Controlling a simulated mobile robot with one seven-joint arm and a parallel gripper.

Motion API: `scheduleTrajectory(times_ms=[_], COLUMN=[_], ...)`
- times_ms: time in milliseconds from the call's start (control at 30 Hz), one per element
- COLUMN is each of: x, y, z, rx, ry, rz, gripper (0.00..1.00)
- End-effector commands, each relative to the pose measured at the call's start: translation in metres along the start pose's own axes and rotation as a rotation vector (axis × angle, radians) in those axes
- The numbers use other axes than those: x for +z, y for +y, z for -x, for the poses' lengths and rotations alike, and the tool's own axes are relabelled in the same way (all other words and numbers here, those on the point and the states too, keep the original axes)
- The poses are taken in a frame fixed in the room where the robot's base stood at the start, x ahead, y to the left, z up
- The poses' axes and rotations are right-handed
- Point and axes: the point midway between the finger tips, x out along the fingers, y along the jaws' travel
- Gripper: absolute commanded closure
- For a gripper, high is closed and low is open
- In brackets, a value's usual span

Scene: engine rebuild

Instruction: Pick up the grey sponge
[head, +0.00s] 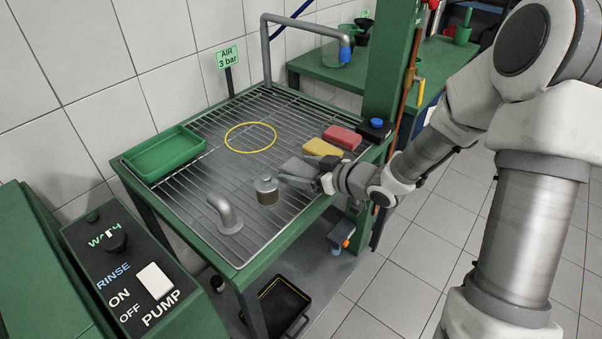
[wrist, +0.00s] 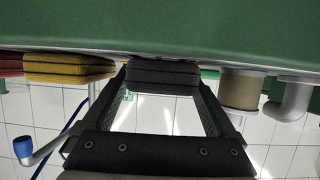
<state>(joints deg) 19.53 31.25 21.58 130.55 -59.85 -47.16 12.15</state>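The grey sponge (head: 296,167) lies on the wire rack, left of the yellow sponge (head: 322,147), partly hidden by my gripper in the head view. My gripper (head: 305,170) is open, low over the rack, with its fingers spread on either side of the sponge. In the upside-down wrist view, the sponge (wrist: 162,74) sits centred at the ends of the two fingers (wrist: 162,84). It nearly fills the gap; I cannot tell whether the fingers touch it.
A metal piston-like cylinder (head: 267,189) stands just left of my gripper, with a bent grey pipe (head: 226,214) beyond. A red sponge (head: 342,137) lies behind the yellow one. A green tray (head: 163,152) and yellow ring (head: 250,137) are farther left. The rack's middle is clear.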

Motion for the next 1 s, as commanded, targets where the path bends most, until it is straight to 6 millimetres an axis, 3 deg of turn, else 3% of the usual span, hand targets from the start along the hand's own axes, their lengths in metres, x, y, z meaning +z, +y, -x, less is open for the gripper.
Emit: scheduleTrajectory(times_ms=[33, 300, 400, 767, 1000], x=[0.0, 0.0, 0.0, -0.008, -0.047], y=[0.0, 0.0, 0.0, 0.0, 0.001], z=[0.0, 0.0, 0.0, 0.004, 0.02], rx=[0.0, 0.0, 0.0, 0.001, 0.003], ry=[0.0, 0.0, 0.0, 0.001, 0.002], rz=[0.0, 0.0, 0.0, 0.0, 0.004], gripper=[0.2, 0.68, 0.82, 0.82, 0.82])
